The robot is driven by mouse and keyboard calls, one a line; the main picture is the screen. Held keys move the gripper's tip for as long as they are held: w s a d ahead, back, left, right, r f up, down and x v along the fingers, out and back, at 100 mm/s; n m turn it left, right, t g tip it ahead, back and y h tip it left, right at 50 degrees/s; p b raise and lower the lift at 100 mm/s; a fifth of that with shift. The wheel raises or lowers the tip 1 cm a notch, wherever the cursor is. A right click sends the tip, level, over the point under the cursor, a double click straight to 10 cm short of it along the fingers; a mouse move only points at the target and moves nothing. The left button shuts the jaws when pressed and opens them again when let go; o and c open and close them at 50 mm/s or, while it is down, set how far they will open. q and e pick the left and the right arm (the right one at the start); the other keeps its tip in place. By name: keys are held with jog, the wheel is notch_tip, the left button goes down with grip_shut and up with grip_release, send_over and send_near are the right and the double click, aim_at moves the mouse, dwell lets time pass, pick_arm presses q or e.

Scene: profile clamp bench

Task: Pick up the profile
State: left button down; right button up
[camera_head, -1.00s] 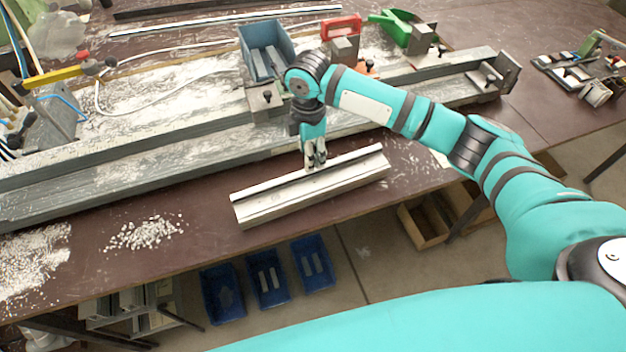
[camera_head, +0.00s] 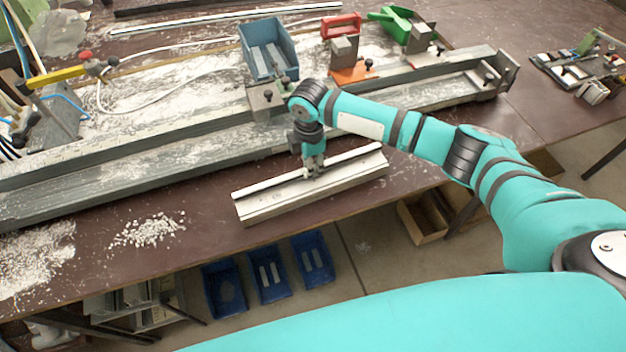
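The profile (camera_head: 270,204) is a short, pale bar with a dark groove along its top. It lies on the brown bench top near the front edge, slightly slanted. My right gripper (camera_head: 314,172) points down at the middle of the profile, with its fingertips at the top rib. The fingers are small and partly hidden, so I cannot tell whether they are closed on it. My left gripper is not in view.
A long grey clamp rail (camera_head: 130,168) runs behind the profile. A blue bin (camera_head: 268,50), an orange-red clamp (camera_head: 352,72) and a green clamp (camera_head: 395,28) stand farther back. White chips (camera_head: 147,230) lie on the bench at left. Blue bins (camera_head: 270,275) sit below the front edge.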

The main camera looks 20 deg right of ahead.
grip_shut()
jog(key=shift+r, duration=0.15)
jog(key=shift+w+r+b, duration=0.1)
jog(key=shift+r+b, duration=0.25)
jog(key=shift+r, duration=0.2)
notch_tip(320, 180, up, 2)
jog(key=shift+r+b, duration=0.15)
jog(key=shift+b, duration=0.3)
jog(key=s+a+b, duration=0.1)
jog(key=s+a, duration=0.2)
jog(key=s, duration=0.4)
jog(key=s+a+r+b, duration=0.1)
jog(key=s+a, duration=0.3)
jog(key=s, duration=0.3)
jog(key=shift+s+a+r+b, duration=0.15)
jog(key=shift+a+r+b, duration=0.1)
jog(key=shift+a+b, duration=0.1)
